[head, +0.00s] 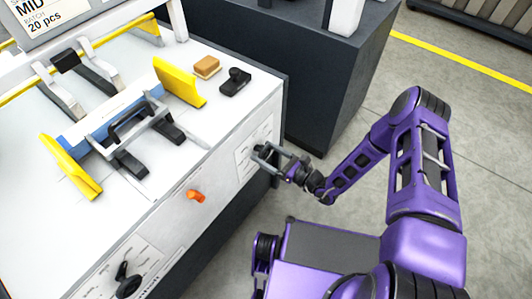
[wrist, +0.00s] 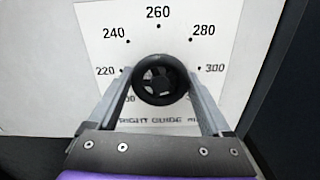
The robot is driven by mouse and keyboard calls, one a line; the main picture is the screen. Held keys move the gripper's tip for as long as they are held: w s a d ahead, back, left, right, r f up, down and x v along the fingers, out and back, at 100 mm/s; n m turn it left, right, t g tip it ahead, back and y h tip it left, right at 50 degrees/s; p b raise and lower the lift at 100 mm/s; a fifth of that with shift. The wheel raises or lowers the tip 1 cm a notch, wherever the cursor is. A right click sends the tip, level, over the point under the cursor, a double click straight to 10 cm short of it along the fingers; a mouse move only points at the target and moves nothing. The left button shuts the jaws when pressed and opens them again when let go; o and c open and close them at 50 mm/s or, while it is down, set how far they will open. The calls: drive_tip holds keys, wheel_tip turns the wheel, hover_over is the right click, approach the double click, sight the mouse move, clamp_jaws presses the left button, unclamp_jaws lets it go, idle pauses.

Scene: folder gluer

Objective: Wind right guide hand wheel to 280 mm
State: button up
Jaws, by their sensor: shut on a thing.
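The right guide hand wheel (wrist: 160,80) is a small black spoked wheel on a white dial plate (wrist: 95,25) in the wrist view. The dial carries marks including 220, 240, 260, 280 and 300, with 260 above the wheel. "RIGHT GUIDE" is printed below, partly hidden. I cannot make out clearly where the wheel's pointer stands. My gripper (head: 270,159) reaches the machine's front panel in the head view. Its two fingers lie on the left and right of the wheel, shut on it. In the head view the wheel is largely hidden behind the fingers.
An orange knob (head: 195,196) and another black hand wheel (head: 128,284) sit left on the same panel. Yellow guides (head: 180,83), a brown block (head: 207,67) and a black stamp-like object (head: 235,81) are on the machine top. A dark cabinet (head: 335,75) stands behind.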

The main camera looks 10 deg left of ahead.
drive_tip(key=n, duration=0.4)
drive_tip(key=shift+d, duration=0.1)
drive_tip(key=n, duration=0.4)
drive_tip(key=shift+n+p, duration=0.3)
drive_tip(key=shift+p, duration=0.1)
drive_tip(key=n+p, duration=0.1)
drive_tip(key=n, duration=0.3)
drive_tip(key=shift+w+n+p, duration=0.1)
drive_tip(key=shift+n+p, duration=0.7)
drive_tip(key=shift+n, duration=1.7)
drive_tip(key=o, duration=1.2)
drive_tip(key=shift+c, duration=0.2)
drive_tip(key=shift+d, duration=0.1)
